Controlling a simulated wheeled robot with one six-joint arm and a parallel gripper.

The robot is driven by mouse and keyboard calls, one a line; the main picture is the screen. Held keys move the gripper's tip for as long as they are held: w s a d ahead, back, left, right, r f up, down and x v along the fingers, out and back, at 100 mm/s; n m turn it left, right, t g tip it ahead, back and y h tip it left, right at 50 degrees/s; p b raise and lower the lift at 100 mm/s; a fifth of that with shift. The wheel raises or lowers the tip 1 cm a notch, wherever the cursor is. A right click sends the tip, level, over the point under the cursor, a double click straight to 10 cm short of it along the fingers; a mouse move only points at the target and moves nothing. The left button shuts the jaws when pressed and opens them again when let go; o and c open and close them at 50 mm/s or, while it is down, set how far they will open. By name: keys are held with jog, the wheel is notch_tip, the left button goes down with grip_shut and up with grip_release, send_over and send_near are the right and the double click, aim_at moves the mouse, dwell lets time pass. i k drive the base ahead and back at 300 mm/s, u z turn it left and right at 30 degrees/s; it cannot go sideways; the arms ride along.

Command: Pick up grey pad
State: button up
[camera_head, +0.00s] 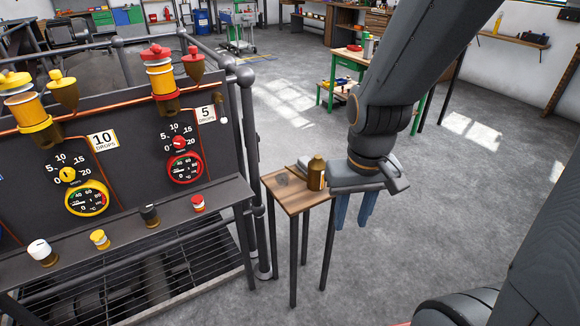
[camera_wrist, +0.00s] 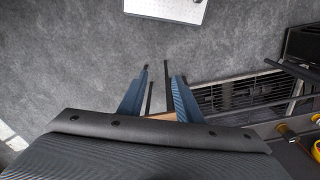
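A small wooden side table (camera_head: 283,199) stands right of the dark gauge panel. A dark patch or flat piece (camera_head: 282,180) shows on the wood at the left; I cannot tell which. My gripper (camera_head: 353,226) hangs just right of the table, blue fingers pointing down. In the wrist view my gripper (camera_wrist: 160,72) is open with nothing between its fingertips; a sliver of brown wood shows near the finger bases.
The gauge panel (camera_head: 120,135) with yellow and red oilers stands left, its ledge holding several small caps and a metal grating below. A green-legged table (camera_head: 340,85) stands farther back. A white-topped object (camera_wrist: 165,10) shows in the wrist view. Floor right of the side table is clear.

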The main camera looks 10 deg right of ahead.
aim_at(303, 162)
jog(key=i, duration=0.95)
